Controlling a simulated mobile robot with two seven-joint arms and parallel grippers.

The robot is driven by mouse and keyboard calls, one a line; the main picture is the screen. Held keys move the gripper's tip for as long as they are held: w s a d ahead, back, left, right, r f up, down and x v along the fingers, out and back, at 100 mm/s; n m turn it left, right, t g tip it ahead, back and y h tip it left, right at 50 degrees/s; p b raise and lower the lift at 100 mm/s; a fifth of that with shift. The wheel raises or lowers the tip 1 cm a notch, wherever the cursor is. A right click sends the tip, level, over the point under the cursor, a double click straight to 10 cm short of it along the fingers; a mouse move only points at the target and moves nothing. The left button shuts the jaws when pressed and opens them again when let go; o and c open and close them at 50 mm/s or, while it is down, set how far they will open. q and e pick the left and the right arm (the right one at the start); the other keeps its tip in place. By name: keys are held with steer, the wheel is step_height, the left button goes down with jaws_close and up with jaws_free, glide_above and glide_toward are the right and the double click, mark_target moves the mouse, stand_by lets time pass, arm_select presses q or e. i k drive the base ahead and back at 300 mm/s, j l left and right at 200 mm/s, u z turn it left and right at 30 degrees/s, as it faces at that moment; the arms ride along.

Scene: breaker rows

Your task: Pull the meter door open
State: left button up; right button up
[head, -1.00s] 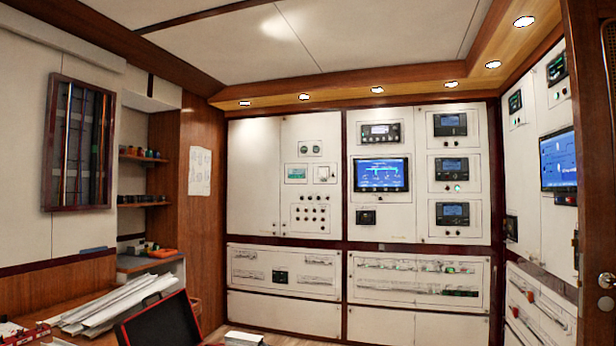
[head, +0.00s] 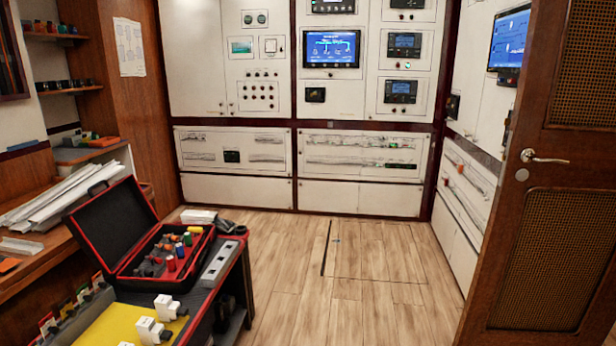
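White wall cabinets with panels cover the far wall. One upper cabinet door (head: 257,95) carries small round gauges, a teal display and rows of dark knobs; it looks shut. I cannot tell for certain which door is the meter door. To its left is a plain white door (head: 194,60), also shut. To its right is a panel with a blue screen (head: 331,47). Neither of my grippers is in the head view.
An open black and red toolbox (head: 118,240) stands on a cart at lower left, near a yellow mat (head: 125,322) with white breaker-like blocks. A brown wooden door (head: 545,180) with a handle stands at right. The wood floor (head: 340,260) between is clear.

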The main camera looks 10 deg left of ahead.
mark_target(264, 24)
steer(key=i, duration=4.1)
steer(key=i+j+u, duration=0.25)
steer(key=i+u, duration=0.25)
steer(key=i, duration=0.25)
steer(key=i+l+u, duration=0.1)
steer(key=i+u, duration=0.4)
steer(key=i, duration=0.25)
